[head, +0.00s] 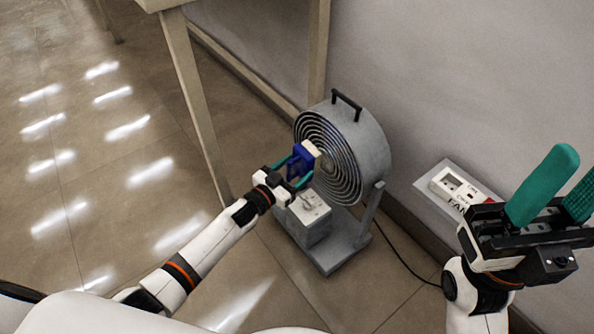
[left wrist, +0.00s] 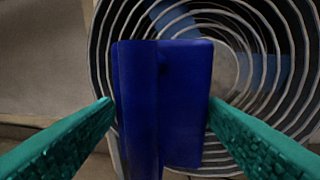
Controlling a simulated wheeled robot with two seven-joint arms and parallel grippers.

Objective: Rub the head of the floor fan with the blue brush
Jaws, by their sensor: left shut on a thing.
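The floor fan (head: 374,150) stands by the wall, its round grey head with a spiral wire grille facing left. My left gripper (head: 296,168) is shut on the blue brush (head: 301,160), in front of the grille. The brush's pale bristle end (head: 311,148) points at the grille and overlaps it; I cannot tell whether it touches. In the left wrist view the blue brush (left wrist: 165,105) sits between both teal fingers, and the fan grille (left wrist: 262,85) fills the background. The bristles are hidden there. My right gripper (head: 574,172) is raised at the right, fingers apart and empty.
The fan's base carries a grey box (head: 309,216) with a switch. A wall plate with a labelled switch (head: 452,186) is on the right; a black cable (head: 402,262) runs on the floor. A wooden table leg (head: 193,95) stands left of the fan. Floor further left is clear.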

